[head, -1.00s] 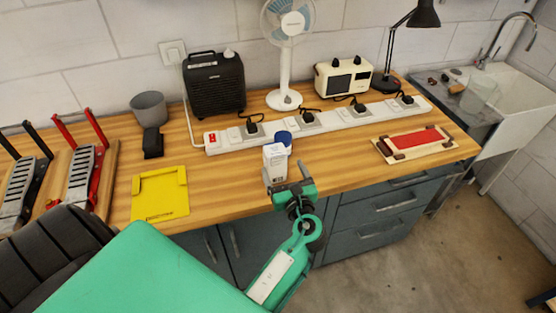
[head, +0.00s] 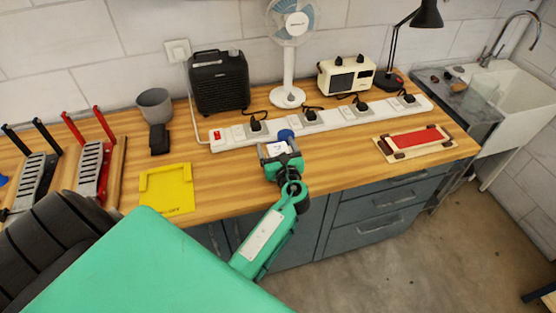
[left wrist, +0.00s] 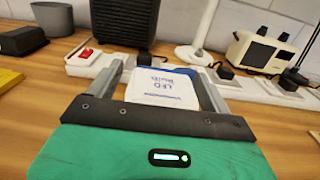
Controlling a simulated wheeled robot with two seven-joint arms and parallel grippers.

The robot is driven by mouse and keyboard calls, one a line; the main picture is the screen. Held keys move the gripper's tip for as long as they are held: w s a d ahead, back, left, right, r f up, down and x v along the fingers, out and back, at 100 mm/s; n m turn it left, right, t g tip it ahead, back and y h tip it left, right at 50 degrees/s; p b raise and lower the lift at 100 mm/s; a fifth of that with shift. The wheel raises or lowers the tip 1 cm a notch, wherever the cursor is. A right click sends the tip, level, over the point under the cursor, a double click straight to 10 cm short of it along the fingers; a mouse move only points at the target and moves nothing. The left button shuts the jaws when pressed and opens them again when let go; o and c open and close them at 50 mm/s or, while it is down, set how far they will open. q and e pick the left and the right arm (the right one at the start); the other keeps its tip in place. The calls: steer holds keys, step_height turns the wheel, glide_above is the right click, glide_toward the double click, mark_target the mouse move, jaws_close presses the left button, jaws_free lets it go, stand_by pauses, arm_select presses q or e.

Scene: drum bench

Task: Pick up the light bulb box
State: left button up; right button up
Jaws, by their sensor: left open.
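The light bulb box (head: 276,148) is small and white with blue lettering and stands on the wooden bench in front of the power strip. It also shows in the left wrist view (left wrist: 161,90), where its top reads "LED" and it sits between my fingers. My left gripper (head: 277,150) is open around the box, one finger on each side. In the left wrist view the left gripper (left wrist: 160,88) shows gaps at the fingers, most clearly on the left. The lower part of the box is hidden by the gripper. My right gripper is not in view.
A yellow tray (head: 166,190) lies left; bench is clear between.

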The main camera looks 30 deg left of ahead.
arm_select(q)
steer(key=c, duration=1.1)
steer(key=shift+c, duration=0.2)
